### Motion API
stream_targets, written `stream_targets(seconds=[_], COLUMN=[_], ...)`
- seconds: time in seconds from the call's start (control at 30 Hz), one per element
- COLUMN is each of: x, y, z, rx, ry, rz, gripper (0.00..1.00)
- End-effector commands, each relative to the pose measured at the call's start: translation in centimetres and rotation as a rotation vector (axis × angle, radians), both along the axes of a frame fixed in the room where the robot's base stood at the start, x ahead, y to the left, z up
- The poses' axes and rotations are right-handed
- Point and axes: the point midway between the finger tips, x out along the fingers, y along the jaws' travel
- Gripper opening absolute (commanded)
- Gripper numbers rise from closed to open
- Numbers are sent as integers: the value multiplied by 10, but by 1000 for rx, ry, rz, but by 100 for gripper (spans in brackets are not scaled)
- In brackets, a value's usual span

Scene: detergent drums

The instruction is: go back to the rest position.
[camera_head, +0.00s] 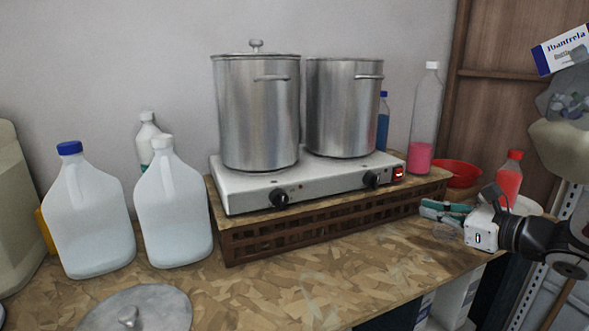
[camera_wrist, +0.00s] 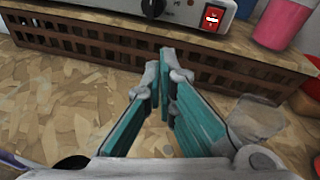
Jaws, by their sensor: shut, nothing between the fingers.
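My gripper (camera_head: 447,212) is at the right of the head view, above the worktop's right end, with its teal-lined fingers pointing left. In the wrist view my gripper (camera_wrist: 160,75) shows its two teal fingers with the tips together and nothing between them. The tips lie in front of the brown lattice crate (camera_wrist: 90,50); I cannot tell the exact gap. The crate also shows in the head view (camera_head: 300,237) and bears the hot plate (camera_head: 320,190). A clear cup-like object (camera_wrist: 255,120) is beside the right finger.
Two steel pots (camera_head: 257,115) (camera_head: 343,110) stand on the hot plate. White jugs (camera_head: 90,220) (camera_head: 172,215) are at left, a pot lid (camera_head: 160,305) at front. A red bowl (camera_head: 458,174), a red-capped bottle (camera_head: 509,180) and a pink-filled bottle (camera_head: 425,120) are near my gripper. The front middle worktop is clear.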

Motion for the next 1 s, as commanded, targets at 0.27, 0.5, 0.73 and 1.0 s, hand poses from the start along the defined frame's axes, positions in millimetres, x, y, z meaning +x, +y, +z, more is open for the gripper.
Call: stream_targets(seconds=[0.27, 0.5, 0.73, 1.0], x=[-102, -212, -288, -320], y=[150, 191, 169, 132], z=[31, 33, 42, 59], rx=[-562, -1091, -1613, -2013], ry=[-47, -158, -309, -423], rz=[595, 1068, 1434, 1644], gripper=[0, 0, 0, 0])
